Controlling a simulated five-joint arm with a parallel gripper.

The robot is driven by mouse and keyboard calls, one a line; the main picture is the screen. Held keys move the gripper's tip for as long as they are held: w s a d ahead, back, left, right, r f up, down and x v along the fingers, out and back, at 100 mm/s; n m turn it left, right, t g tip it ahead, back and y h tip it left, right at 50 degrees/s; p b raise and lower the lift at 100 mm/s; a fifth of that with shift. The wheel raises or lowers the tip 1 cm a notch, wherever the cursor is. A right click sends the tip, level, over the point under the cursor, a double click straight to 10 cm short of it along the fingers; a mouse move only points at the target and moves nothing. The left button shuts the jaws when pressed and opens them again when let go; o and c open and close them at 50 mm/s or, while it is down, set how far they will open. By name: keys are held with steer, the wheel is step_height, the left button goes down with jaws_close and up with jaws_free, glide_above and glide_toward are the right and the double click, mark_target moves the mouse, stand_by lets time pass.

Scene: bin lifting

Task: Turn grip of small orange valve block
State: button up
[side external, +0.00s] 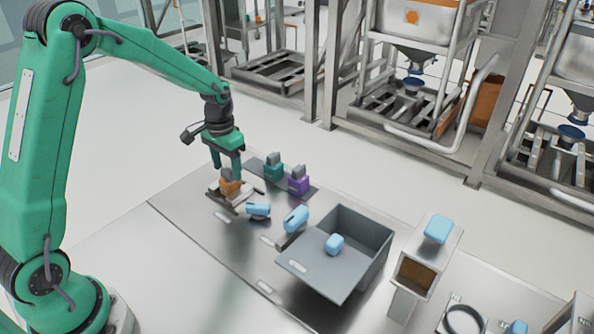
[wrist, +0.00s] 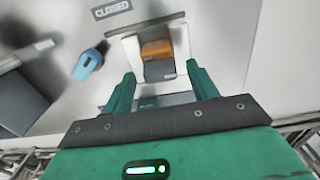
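The small orange valve block (side external: 229,187) sits in a pale fixture on the metal table, under my gripper (side external: 229,172) in the side view. In the wrist view the orange block (wrist: 157,48) shows with a dark grey grip (wrist: 160,70) on its near side. My gripper (wrist: 161,72) is open, its green fingers to the left and right of the grip with gaps to both. Whether the fingertips reach down to the grip's height I cannot tell. In the side view the gripper partly hides the block's grip.
A teal block (side external: 273,169) and a purple block (side external: 298,184) stand on a dark strip close behind. Light blue pieces (side external: 258,209) (side external: 295,219) lie in front, near a grey bin (side external: 373,235). A "CLOSED" label (wrist: 110,8) lies beside the fixture.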

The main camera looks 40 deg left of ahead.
steer(key=c, duration=0.9)
steer(key=shift+o, duration=0.2)
steer(key=shift+n, duration=0.4)
steer(key=n, duration=0.8)
steer(key=shift+n, duration=0.4)
steer(key=n, duration=0.4)
steer(key=shift+s, duration=0.1)
steer(key=shift+d+n, duration=0.1)
steer(key=shift+n, duration=2.1)
